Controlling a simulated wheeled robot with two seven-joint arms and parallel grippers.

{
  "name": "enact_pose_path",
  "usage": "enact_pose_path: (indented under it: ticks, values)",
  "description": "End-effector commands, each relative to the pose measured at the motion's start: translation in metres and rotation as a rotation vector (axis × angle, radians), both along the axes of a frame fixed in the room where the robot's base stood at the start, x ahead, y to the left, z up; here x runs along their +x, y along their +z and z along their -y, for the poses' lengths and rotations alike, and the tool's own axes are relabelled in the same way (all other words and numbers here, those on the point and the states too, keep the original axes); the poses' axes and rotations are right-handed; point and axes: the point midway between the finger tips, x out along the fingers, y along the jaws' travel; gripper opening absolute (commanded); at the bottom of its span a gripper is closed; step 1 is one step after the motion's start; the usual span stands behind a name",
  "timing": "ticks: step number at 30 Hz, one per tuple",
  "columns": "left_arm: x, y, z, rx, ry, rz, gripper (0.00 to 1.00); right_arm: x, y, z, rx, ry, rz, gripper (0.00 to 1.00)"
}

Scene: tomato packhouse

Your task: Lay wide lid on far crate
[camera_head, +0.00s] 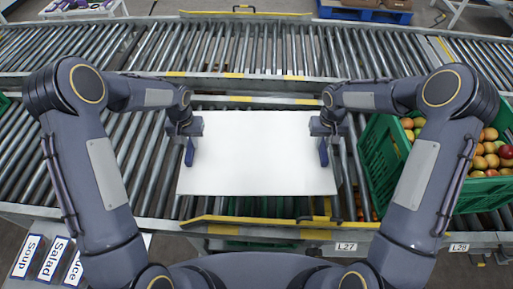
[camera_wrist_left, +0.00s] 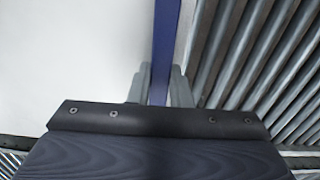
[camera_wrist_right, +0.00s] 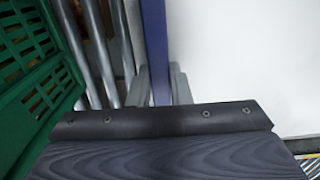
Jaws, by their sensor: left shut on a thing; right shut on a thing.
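The wide lid (camera_head: 262,160) is a flat white panel with a blue grip bar at each side edge. It hangs level over the near roller conveyor and covers what lies beneath it. My left gripper (camera_head: 189,148) is shut on the left blue bar, also seen in the left wrist view (camera_wrist_left: 163,45). My right gripper (camera_head: 325,148) is shut on the right blue bar, also seen in the right wrist view (camera_wrist_right: 155,45). I cannot tell which crate is the far crate; none shows clearly under the lid.
A green crate (camera_head: 378,165) of red and orange fruit stands close to the lid's right; its wall also shows in the right wrist view (camera_wrist_right: 35,95). A second roller conveyor (camera_head: 265,50) runs behind, mostly bare. A yellow-edged frame (camera_head: 265,220) lies in front.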

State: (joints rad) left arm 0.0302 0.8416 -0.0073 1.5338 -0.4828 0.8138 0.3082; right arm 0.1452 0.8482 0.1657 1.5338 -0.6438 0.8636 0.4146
Motion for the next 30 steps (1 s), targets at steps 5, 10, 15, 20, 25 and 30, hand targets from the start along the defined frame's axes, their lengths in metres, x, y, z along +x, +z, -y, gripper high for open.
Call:
enact_pose_path:
  ticks: [5, 10, 15, 20, 25, 30]
  values:
    - [0.0, 0.009, 0.0, 0.0, 0.0, 0.001, 0.0, 0.0, 0.009, 0.0, 0.0, 0.0, 0.001, 0.0]
    - [0.0, 0.026, 0.0, 0.0, 0.0, 0.001, 0.0, 0.0, 0.026, 0.0, 0.0, 0.0, 0.001, 0.0]
    - [0.0, 0.045, 0.0, 0.0, 0.0, 0.001, 0.0, 0.0, 0.045, 0.0, 0.0, 0.0, 0.001, 0.0]
    - [0.0, 0.052, 0.0, 0.0, 0.0, 0.0, 0.0, 0.0, 0.052, 0.0, 0.0, 0.0, 0.001, 0.0]
    - [0.0, 0.05, 0.0, 0.0, 0.0, 0.0, 0.0, 0.0, 0.05, 0.0, 0.0, 0.0, 0.001, 0.0]
    - [0.0, 0.05, 0.0, 0.0, 0.0, 0.0, 0.0, 0.0, 0.05, 0.0, 0.0, 0.0, 0.001, 0.0]
